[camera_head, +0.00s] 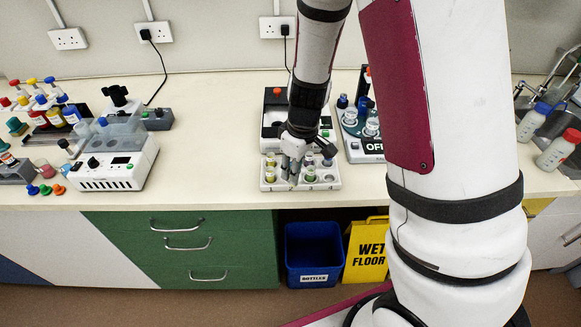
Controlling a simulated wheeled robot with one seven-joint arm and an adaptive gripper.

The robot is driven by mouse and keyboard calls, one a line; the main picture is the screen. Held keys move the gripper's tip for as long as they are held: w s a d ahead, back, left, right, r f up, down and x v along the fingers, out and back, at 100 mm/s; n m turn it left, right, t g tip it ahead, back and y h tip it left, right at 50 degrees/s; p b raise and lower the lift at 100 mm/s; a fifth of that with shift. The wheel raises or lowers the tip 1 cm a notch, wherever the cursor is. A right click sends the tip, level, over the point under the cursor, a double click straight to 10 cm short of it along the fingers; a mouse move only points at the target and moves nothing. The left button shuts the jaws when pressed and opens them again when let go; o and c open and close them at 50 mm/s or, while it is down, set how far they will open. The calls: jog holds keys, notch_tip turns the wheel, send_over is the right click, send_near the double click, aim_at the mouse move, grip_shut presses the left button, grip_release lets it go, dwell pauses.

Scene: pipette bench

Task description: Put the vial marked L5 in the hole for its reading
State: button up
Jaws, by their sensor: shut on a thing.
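My gripper (292,174) points down over the front half of a white rack (327,183) on the bench, its fingers close together. It is shut on what seems to be a vial, mostly hidden by the fingers. Several small vials with greenish-yellow contents stand in the rack, one left of the gripper (270,174) and one right of it (310,174). Their marks are too small to read, so I cannot tell which is L5. A black and white instrument (272,118) stands behind the rack, partly hidden by my arm. No reading is legible on it.
A device marked OFF (366,149) holding clear vessels stands right of the rack. A white instrument (118,172) and colourful bottles (52,115) stand at left. Squeeze bottles (556,150) stand at right. Bare bench (210,165) lies left of the rack. A blue bin (312,252) is below.

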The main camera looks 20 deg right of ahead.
jog(key=w, duration=0.4)
jog(key=shift+w+d+f, duration=0.15)
jog(key=shift+d+f, duration=0.15)
jog(key=shift+d, duration=0.05)
jog(key=shift+f+p, duration=0.4)
jog(key=shift+f, duration=1.3)
jog(key=shift+f, duration=0.3)
jog(key=o, duration=0.9)
jog(key=shift+o, duration=0.2)
jog(key=shift+r, duration=0.15)
